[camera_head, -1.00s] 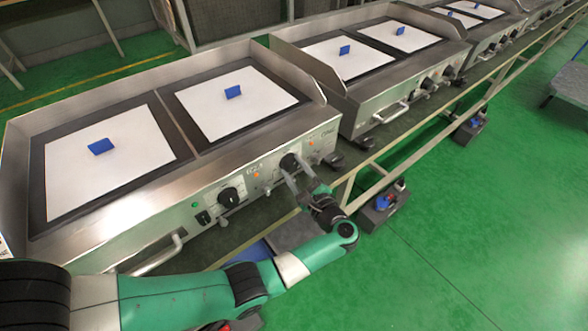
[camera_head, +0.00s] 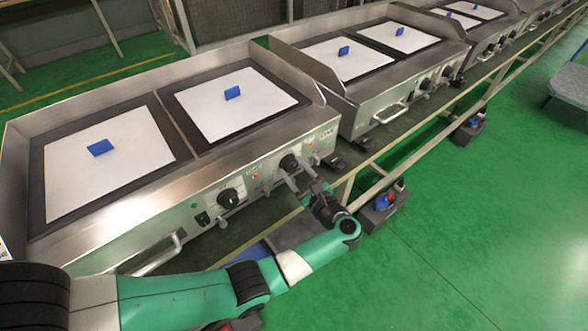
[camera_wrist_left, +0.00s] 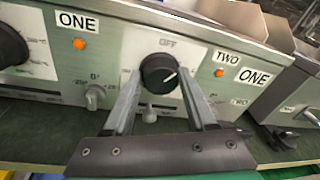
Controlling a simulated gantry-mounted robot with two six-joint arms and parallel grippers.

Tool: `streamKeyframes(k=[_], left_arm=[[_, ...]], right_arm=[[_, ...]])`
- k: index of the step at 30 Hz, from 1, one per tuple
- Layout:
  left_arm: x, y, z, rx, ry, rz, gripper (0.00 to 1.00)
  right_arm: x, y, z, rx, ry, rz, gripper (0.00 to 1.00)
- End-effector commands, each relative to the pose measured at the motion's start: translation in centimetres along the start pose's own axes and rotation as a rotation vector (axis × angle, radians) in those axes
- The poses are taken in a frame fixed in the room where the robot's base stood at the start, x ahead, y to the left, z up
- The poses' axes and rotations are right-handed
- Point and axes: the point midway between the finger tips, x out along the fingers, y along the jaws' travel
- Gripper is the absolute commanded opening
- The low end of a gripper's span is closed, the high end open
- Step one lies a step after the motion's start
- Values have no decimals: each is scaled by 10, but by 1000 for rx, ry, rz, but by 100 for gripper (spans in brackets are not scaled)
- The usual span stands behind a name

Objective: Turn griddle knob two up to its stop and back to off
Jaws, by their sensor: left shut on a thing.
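Griddle knob two is the black round knob (camera_wrist_left: 158,73) in the middle of the left wrist view, beside the label TWO (camera_wrist_left: 228,58). Its white pointer mark slants to the lower left from the upper right, on the right half of its face. OFF is printed above it. My left gripper (camera_wrist_left: 156,82) is shut on this knob, one finger on each side. In the head view the left gripper (camera_head: 291,172) reaches the knob (camera_head: 289,162) on the front panel of the nearest griddle (camera_head: 150,205). My right gripper is in neither view.
Another black knob (camera_head: 230,197) sits to the left on the same panel. A front handle (camera_head: 155,255) sticks out further left. Small orange lamps (camera_wrist_left: 79,44) and a small grey knob (camera_wrist_left: 95,96) flank knob two. More griddles (camera_head: 380,70) stand along the bench.

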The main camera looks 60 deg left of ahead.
Motion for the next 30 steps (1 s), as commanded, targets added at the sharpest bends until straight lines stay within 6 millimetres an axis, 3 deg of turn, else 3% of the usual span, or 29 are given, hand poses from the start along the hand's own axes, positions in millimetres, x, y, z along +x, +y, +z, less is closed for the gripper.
streamKeyframes(k=[2, 3, 7, 19, 30], left_arm=[[0, 0, 0, 0, 0, 0, 1], [0, 0, 0, -1, 0, -1, 62], [0, 0, 0, -1, 0, 0, 86], [-8, -1, 0, 0, 1, -2, 87], [-90, -1, 0, -1, 1, -4, 87]], right_arm=[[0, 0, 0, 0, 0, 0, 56], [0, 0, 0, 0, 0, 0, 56], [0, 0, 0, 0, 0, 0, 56], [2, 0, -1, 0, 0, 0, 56], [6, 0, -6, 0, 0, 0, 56]])
